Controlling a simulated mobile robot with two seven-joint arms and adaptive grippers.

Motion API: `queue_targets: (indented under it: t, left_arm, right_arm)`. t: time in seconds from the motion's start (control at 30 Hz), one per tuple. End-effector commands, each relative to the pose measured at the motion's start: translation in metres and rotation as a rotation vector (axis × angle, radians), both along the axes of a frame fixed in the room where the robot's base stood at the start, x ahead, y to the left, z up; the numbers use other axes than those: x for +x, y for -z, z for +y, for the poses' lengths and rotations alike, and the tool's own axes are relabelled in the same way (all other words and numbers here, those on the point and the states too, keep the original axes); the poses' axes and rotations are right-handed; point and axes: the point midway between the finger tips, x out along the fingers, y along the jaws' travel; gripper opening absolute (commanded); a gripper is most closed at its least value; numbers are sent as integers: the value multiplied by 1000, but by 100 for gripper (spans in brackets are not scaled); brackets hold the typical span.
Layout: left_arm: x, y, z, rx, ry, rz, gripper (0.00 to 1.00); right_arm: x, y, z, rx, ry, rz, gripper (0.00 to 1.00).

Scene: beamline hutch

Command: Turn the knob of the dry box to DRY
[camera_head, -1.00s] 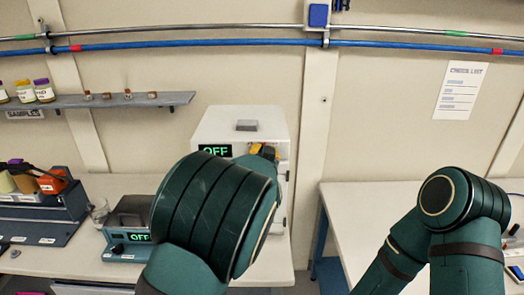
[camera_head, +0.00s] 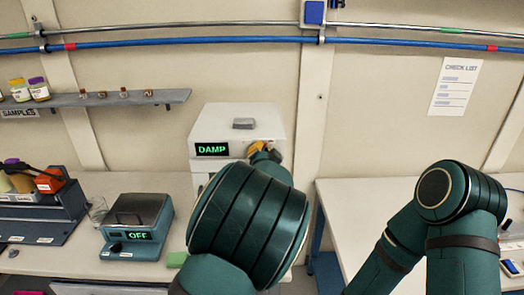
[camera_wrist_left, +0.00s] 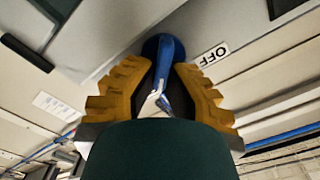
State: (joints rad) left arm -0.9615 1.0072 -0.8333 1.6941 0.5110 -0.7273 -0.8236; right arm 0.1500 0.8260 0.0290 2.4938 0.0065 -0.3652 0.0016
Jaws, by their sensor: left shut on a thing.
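The dry box (camera_head: 262,113) is a white cabinet on the left bench, and its display (camera_head: 212,149) reads DAMP in green. In the left wrist view its blue knob (camera_wrist_left: 165,50) sits between the yellow fingers of my left gripper (camera_wrist_left: 163,88), which is shut on it. An OFF label (camera_wrist_left: 213,55) is beside the knob. In the head view my left gripper (camera_head: 262,150) is at the box's front right, and my forearm hides the knob and much of the box. My right arm shows at the right, but its gripper is out of view.
A teal device (camera_head: 138,222) with a display reading OFF stands left of the dry box. A dark rack with bottles (camera_head: 35,205) is farther left. A shelf (camera_head: 125,97) is on the wall. The right bench (camera_head: 360,200) has clear space.

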Motion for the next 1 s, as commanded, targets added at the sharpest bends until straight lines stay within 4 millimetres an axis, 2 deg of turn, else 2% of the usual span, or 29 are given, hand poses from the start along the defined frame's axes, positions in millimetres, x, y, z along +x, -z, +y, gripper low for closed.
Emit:
queue_targets:
  t: [0.33, 0.37, 0.4, 0.77, 0.87, 1.0]
  left_arm:
    - [1, -2, 0, 1, -1, -5, 0]
    - [1, -2, 0, 1, -1, -5, 18]
    - [0, -2, 0, 1, 0, -4, 24]
    - [-3, -1, 0, 0, 0, -1, 24]
    - [-13, -1, -1, -1, 1, -1, 24]
    - [-37, -1, -1, -1, 1, 0, 24]
  right_arm:
    - [0, 0, 0, 0, 0, 0, 0]
    - [0, 0, 0, 0, 0, 0, 0]
    - [0, 0, 0, 0, 0, 0, 0]
    - [0, 0, 0, 0, 0, -1, 0]
    - [0, 0, 0, 0, 0, 0, 0]
    - [0, 0, 0, 0, 0, 0, 0]
